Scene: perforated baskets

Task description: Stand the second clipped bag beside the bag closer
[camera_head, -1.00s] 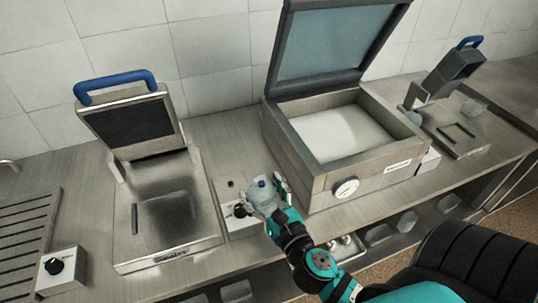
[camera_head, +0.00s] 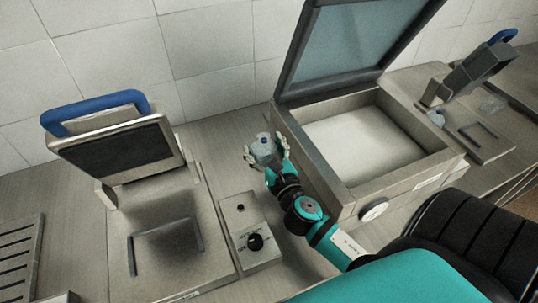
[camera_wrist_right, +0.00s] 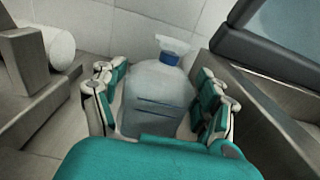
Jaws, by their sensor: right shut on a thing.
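My right gripper (camera_head: 265,155) is shut on a small translucent bag (camera_head: 264,143) with a blue clip at its neck. In the right wrist view the bag (camera_wrist_right: 158,98) stands upright between the fingers (camera_wrist_right: 160,105), clip at the top. The gripper is over the counter, left of the open lidded machine and behind the knob box. I cannot tell if the bag touches the counter. I cannot tell which device is the bag closer. My left gripper is not in view.
An open lidded chamber machine (camera_head: 440,178) stands right of my right gripper. A blue-handled press (camera_head: 120,150) stands to the left. A knob box (camera_head: 232,217) sits between them. The tiled wall (camera_head: 210,60) is behind.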

